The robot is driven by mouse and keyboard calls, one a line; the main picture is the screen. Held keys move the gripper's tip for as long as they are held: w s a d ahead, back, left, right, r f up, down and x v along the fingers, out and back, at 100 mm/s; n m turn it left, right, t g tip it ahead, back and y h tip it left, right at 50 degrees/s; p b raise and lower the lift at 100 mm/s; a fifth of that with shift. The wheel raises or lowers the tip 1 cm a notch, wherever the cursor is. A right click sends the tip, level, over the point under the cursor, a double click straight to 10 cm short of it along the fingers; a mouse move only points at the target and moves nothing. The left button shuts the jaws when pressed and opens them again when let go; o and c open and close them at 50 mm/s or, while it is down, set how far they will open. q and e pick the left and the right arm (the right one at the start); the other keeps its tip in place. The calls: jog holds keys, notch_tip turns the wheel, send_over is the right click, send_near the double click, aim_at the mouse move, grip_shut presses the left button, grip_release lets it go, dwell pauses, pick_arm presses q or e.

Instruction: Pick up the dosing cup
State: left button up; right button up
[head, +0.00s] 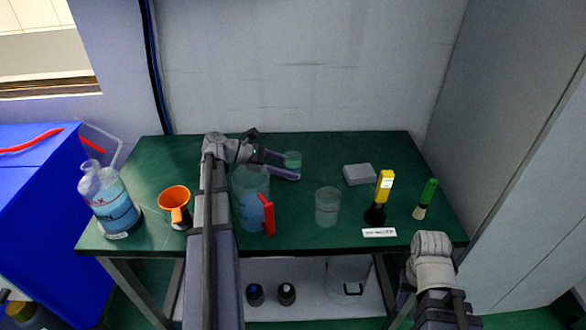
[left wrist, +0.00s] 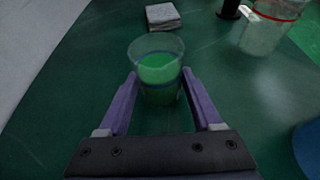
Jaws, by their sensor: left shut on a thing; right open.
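The dosing cup (head: 292,158) is a small clear cup with bright green contents, at the back middle of the green table. It also shows upright in the left wrist view (left wrist: 157,62). My left gripper (head: 289,168) is shut on it, with one purple finger on each side in the left wrist view (left wrist: 160,84). I cannot tell whether the cup's base touches the table. My right arm shows at the lower right of the head view, but its gripper is not visible.
The green table (head: 330,155) holds a flask of blue liquid (head: 108,205), an orange cup (head: 174,196), a large blue-filled beaker (head: 250,212) with a red handle, a clear beaker (head: 327,207), a grey block (head: 359,174), a yellow-topped tool (head: 384,187) and a green-handled brush (head: 429,192).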

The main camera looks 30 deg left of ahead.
pick_arm(q)
jog(key=c, duration=0.4)
jog(key=shift+r+p, duration=0.25)
jog(key=shift+p, duration=0.05)
notch_tip(320, 180, up, 10)
jog(key=p, duration=0.9)
jog(key=shift+f, duration=0.25)
